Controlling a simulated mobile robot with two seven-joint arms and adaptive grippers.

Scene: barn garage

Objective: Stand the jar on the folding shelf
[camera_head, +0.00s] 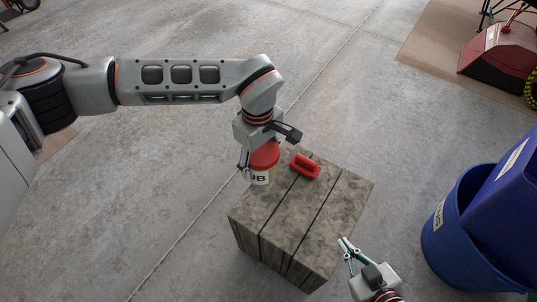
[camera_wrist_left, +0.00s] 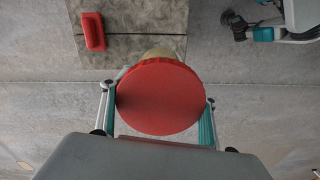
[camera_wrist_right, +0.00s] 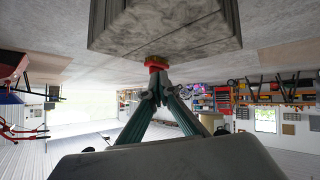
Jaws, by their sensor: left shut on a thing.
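The jar (camera_head: 262,173) has a red lid and a pale body with dark lettering. My left gripper (camera_head: 258,160) is shut on it, by the far left edge of a grey wooden block (camera_head: 290,225). In the left wrist view the round red lid (camera_wrist_left: 159,97) sits between the fingers and hides most of the jar's body. I cannot tell whether the jar touches the block. My right gripper (camera_head: 346,248) is near the block's right front corner, its fingertips together in the right wrist view (camera_wrist_right: 157,88). I cannot make out a folding shelf.
A red block-like object (camera_head: 305,166) lies on the wooden block, right of the jar. Blue bins (camera_head: 455,225) stand at the right. A red machine (camera_head: 495,58) is at the back right. The concrete floor (camera_head: 130,190) at the left is clear.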

